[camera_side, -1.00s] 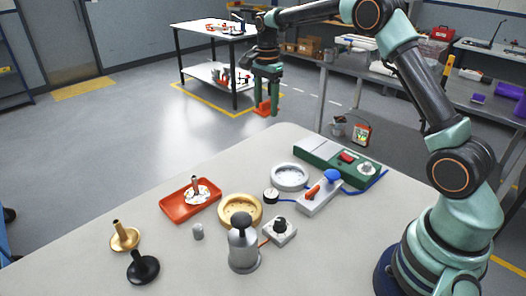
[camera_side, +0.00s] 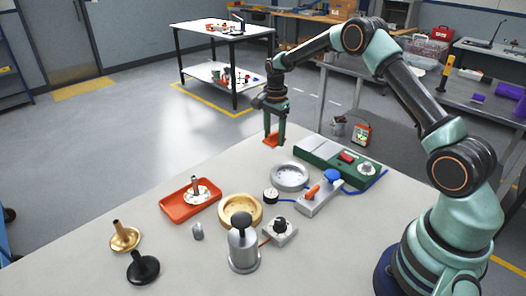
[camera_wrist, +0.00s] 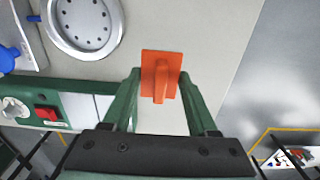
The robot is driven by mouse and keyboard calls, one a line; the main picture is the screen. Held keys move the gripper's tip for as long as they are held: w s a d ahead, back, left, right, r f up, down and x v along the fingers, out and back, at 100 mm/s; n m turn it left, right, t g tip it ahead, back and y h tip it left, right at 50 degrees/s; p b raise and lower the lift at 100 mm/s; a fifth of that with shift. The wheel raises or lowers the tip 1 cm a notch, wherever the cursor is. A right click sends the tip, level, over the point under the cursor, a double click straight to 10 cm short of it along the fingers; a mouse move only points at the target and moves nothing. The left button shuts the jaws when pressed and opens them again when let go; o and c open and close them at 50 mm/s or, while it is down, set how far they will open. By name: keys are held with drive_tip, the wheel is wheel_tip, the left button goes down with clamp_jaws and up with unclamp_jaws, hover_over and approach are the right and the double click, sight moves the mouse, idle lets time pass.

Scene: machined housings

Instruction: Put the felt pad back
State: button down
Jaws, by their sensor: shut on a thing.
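My gripper (camera_side: 274,132) is shut on an orange square pad with a raised grip, which I take to be the felt pad (camera_side: 273,140). In the wrist view the pad (camera_wrist: 161,76) sits between the green fingertips (camera_wrist: 160,84), with the fingers on its grip. The pad is over the far end of the pale table, close to the edge. I cannot tell whether it touches the table. A silver round housing (camera_side: 290,176) and a gold round housing (camera_side: 240,211) stand open nearer the camera; the silver one also shows in the wrist view (camera_wrist: 85,25).
A green box with a red switch (camera_side: 330,160) lies right of the pad. A valve block with an orange lever (camera_side: 314,198), a red tray (camera_side: 180,208), a grey canister (camera_side: 243,255) and black and gold handled pieces (camera_side: 143,268) stand nearer. Bare table surrounds the pad.

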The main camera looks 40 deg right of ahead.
sight(273, 156)
drive_tip(key=shift+f, duration=2.5)
drive_tip(key=shift+f, duration=0.1)
drive_tip(key=shift+c, duration=0.9)
unclamp_jaws()
